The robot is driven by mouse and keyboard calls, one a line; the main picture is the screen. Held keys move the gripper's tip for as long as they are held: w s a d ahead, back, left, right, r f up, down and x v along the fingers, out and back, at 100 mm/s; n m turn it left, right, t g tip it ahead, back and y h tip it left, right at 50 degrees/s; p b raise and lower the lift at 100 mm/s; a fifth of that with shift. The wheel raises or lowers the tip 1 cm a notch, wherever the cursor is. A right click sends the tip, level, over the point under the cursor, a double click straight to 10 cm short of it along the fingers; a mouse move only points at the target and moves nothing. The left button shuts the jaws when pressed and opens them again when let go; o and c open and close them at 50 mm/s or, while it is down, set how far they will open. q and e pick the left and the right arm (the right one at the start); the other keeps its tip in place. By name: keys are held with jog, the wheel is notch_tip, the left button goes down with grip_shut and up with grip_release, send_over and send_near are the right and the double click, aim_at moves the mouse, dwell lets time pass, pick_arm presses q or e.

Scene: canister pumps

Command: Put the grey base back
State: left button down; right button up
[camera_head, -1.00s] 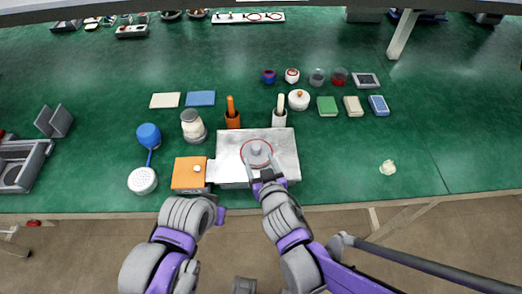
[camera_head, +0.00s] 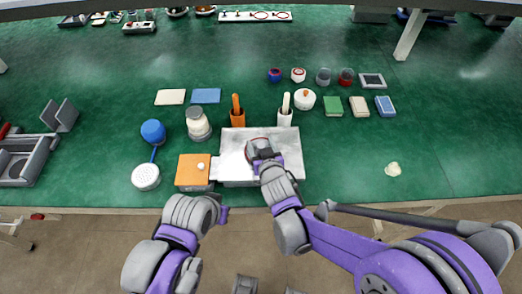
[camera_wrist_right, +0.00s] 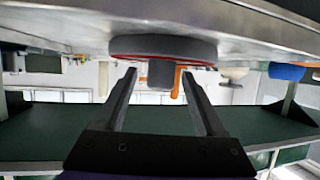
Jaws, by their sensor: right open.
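The grey base, a round grey disc with a red ring and a central knob, lies on the silver metal slab (camera_head: 232,160) in the head view. The right hand hides most of it there. In the right wrist view the grey base (camera_wrist_right: 165,47) rests against the metal surface, which is at the top of that picture. My right gripper (camera_head: 264,151) is over the disc. In the right wrist view its two open fingers (camera_wrist_right: 158,75) are on either side of the knob, with gaps visible. My left gripper (camera_head: 222,214) is near the front edge; its fingers are not clear.
An orange-topped box (camera_head: 193,171) adjoins the slab on the left. Orange (camera_head: 237,116) and white (camera_head: 284,116) holders with handles stand just behind it. A white perforated scoop (camera_head: 146,177) lies at left. The green table right of the slab is mostly clear.

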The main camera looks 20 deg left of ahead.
grip_shut()
dwell(0.3)
